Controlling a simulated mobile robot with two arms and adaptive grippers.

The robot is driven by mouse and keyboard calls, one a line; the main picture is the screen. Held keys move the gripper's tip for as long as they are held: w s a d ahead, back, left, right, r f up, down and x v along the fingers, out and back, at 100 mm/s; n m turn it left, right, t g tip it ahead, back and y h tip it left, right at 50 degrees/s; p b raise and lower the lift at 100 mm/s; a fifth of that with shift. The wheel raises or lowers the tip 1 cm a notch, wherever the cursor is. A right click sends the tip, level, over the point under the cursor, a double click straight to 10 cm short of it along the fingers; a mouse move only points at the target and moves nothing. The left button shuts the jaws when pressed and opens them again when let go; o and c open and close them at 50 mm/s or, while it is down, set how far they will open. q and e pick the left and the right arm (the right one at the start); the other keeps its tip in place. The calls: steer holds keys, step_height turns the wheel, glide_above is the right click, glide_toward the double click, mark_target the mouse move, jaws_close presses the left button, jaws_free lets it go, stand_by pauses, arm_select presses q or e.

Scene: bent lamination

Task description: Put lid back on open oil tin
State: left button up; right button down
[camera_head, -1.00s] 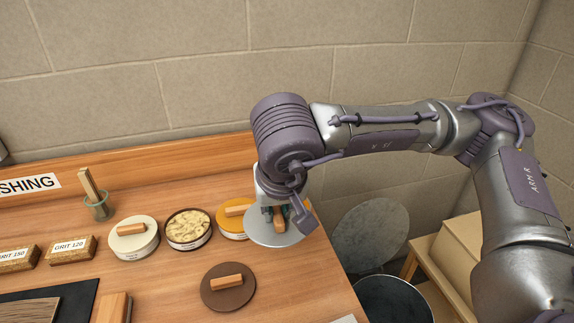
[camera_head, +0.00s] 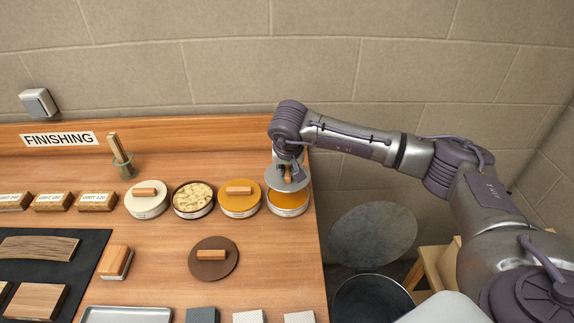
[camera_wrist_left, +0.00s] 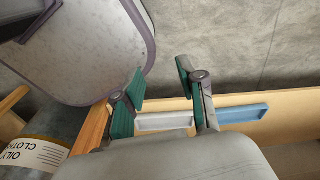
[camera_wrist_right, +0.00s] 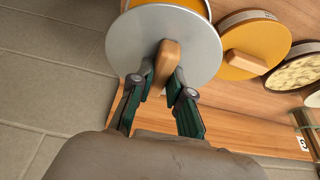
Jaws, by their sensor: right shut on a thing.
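The open oil tin (camera_head: 287,204), with amber contents, stands at the right end of the row of tins. My right gripper (camera_head: 287,171) is shut on the wooden handle of a round silver-grey lid (camera_head: 298,183). The lid is above the tin's rear part, and the amber front shows below it. In the right wrist view the lid (camera_wrist_right: 125,45) hides much of the tin, and the gripper (camera_wrist_right: 163,75) pinches its handle. My left gripper (camera_wrist_left: 162,78) is open and empty in the left wrist view, away from the tins.
A closed amber tin (camera_head: 238,205) stands just left of the oil tin. Beyond it are an open tin with cream contents (camera_head: 193,200) and a closed white tin (camera_head: 146,205). A brown lid (camera_head: 205,268) lies in front. An open metal bin (camera_head: 372,300) stands right of the bench edge.

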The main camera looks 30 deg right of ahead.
steer(key=shift+d+f+b, duration=0.1)
steer(key=shift+f+b, duration=0.25)
steer(key=shift+f, duration=0.5)
step_height(320, 180, down, 3)
steer(key=shift+r+b, duration=0.15)
steer(key=shift+b, duration=0.7)
arm_select(q)
steer(key=shift+s+d+f+b, duration=0.1)
steer(key=shift+s+f+b, duration=0.1)
steer(key=shift+f, duration=0.45)
steer(key=shift+s+d+f+b, duration=0.15)
steer(key=shift+f, duration=0.45)
steer(key=shift+s+d+f+b, duration=0.1)
steer(key=shift+s+f+b, duration=0.1)
steer(key=shift+f, duration=0.45)
arm_select(e)
steer(key=shift+f, duration=0.65)
arm_select(q)
steer(key=shift+w+f+b, duration=0.15)
steer(key=shift+f+b, duration=0.2)
steer(key=shift+b, duration=0.05)
steer(key=shift+a+f+b, duration=0.1)
steer(key=shift+f+b, duration=0.4)
steer(key=shift+f, duration=0.05)
arm_select(e)
steer(key=shift+f, duration=0.15)
steer(key=c, duration=0.5)
jaws_free()
steer(key=shift+c, duration=0.2)
